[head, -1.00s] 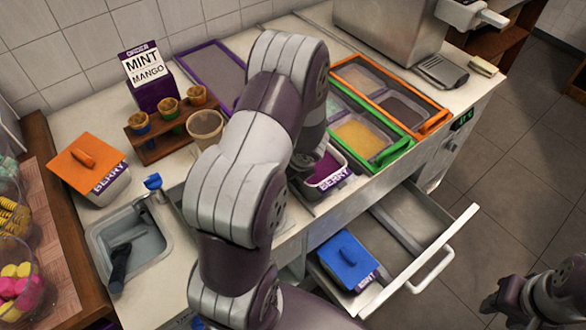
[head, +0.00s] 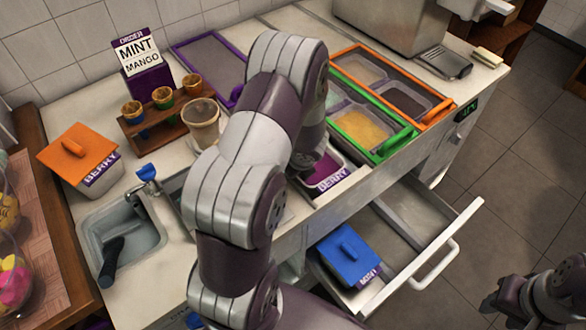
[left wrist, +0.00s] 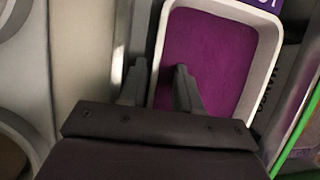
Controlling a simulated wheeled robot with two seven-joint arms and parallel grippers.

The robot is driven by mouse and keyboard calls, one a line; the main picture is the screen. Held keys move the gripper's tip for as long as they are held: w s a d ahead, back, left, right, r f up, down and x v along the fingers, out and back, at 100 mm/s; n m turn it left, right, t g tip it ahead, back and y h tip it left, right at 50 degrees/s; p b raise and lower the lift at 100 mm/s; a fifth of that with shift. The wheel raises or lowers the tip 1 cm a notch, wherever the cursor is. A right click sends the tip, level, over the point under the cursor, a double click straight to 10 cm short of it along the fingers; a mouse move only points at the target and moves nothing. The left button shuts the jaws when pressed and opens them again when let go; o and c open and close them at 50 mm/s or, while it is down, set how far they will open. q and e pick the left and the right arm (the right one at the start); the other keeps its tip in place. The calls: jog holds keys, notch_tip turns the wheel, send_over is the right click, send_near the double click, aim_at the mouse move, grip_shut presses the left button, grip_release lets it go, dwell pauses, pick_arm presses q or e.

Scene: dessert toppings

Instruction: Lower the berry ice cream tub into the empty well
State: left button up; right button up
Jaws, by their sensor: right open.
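The berry ice cream tub (head: 337,177) is white with purple filling and a purple BERRY label. It is beside the green-framed wells, low over the counter. In the left wrist view the tub (left wrist: 215,55) fills the upper middle. My left gripper (left wrist: 160,80) has one finger inside the tub and one outside, with the tub's wall between them. In the head view my left arm hides much of the tub and the area under it, so I cannot tell how deep it sits in the well. My right gripper (head: 497,300) is open and empty at the lower right.
Green-framed (head: 388,148) and orange-framed (head: 438,112) wells lie right of the tub. An open drawer (head: 410,225) below holds a blue-lidded tub (head: 347,256). An orange-lidded berry tub (head: 80,158), cone rack (head: 165,115) and sink (head: 125,235) are left.

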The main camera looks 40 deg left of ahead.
pick_arm(q)
jog(key=shift+s+f, duration=0.2)
jog(key=shift+s, duration=0.1)
jog(key=p+v, duration=0.5)
jog(key=v, duration=0.8)
jog(key=shift+w, duration=0.25)
